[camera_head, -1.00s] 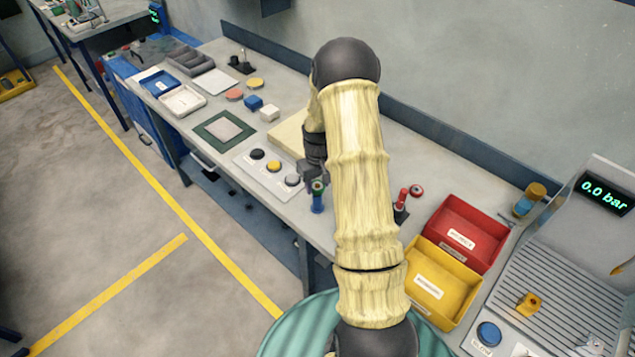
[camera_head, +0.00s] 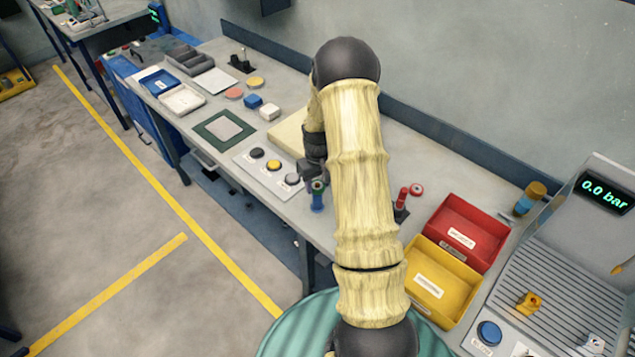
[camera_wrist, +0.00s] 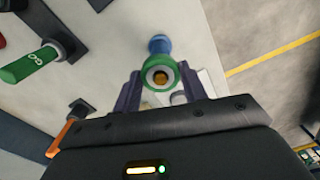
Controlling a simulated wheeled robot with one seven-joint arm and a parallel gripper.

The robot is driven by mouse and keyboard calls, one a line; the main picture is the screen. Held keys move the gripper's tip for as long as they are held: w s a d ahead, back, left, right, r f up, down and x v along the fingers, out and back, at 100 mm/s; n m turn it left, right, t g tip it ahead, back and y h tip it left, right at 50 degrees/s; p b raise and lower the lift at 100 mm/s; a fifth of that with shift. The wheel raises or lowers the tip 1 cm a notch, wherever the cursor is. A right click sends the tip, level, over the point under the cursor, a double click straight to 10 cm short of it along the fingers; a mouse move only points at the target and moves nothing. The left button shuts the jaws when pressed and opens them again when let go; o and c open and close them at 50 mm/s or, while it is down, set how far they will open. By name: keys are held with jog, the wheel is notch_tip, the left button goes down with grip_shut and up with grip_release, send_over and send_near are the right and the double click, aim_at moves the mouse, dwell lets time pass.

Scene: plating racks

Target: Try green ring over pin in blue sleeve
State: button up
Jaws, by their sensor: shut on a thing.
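My gripper (camera_wrist: 162,88) is shut on the green ring (camera_wrist: 152,66), which shows between its two fingers in the wrist view. A pale inner rim and a brownish centre show in the ring's opening. The blue sleeve (camera_wrist: 159,43) shows just beyond the ring, partly hidden by it. In the head view the green ring (camera_head: 318,186) is right at the top of the upright blue sleeve (camera_head: 317,203), near the bench's front edge. I cannot tell whether the ring is around the pin or only above it. My arm hides part of the gripper.
A red pin (camera_head: 403,196) on a dark base stands right of my arm, near a red ring (camera_head: 417,190). Red (camera_head: 477,222) and yellow (camera_head: 410,277) bins lie further right. A button panel (camera_head: 260,178) is left. A green "GO" pin (camera_wrist: 28,65) shows in the wrist view.

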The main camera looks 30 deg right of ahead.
jog(key=shift+r, duration=0.15)
jog(key=shift+r+p, duration=2.15)
jog(key=shift+r, duration=0.95)
jog(key=shift+f, duration=0.1)
